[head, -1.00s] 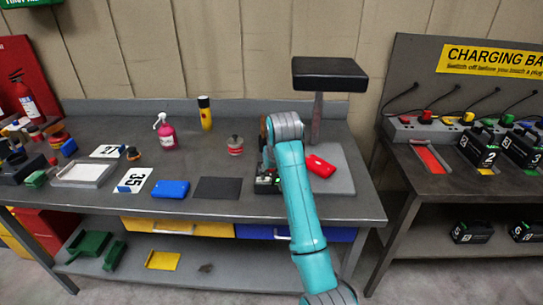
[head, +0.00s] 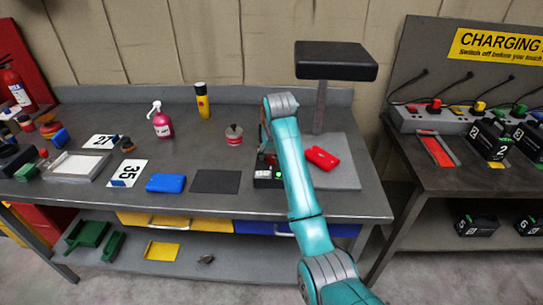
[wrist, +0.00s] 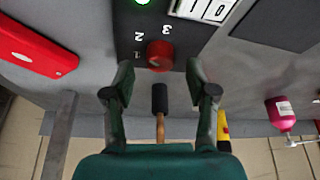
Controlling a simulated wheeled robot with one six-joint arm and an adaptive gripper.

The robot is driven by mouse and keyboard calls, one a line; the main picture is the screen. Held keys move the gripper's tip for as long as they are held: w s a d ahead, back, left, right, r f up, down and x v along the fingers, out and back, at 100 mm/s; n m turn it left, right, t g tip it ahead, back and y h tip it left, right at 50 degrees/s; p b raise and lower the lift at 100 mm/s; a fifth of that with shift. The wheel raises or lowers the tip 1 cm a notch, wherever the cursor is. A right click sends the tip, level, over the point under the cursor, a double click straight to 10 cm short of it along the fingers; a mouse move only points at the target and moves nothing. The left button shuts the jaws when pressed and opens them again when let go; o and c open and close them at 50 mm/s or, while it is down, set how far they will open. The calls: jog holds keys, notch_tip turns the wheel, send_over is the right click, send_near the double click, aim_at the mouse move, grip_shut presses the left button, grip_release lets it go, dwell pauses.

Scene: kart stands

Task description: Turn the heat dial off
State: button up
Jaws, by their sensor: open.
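The heat dial (wrist: 160,55) is a round red knob on a dark control box (wrist: 127,20), with the numbers 1, 2 and 3 around it in the wrist view. A green light (wrist: 142,2) glows on the box, and a white I/O rocker switch (wrist: 205,9) sits beside the dial. My gripper (wrist: 160,78) is open, its fingertips apart on both sides just short of the dial. I cannot tell if they touch it. In the head view the box (head: 264,180) is partly hidden by my arm, and the dial is not clear.
A dark mat (head: 215,181) and a blue block (head: 166,183) lie to the left. In the wrist view a black-ended wooden handle (wrist: 160,127) shows between my fingers.

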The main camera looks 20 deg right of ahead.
jog(key=shift+x, duration=1.05)
grip_shut()
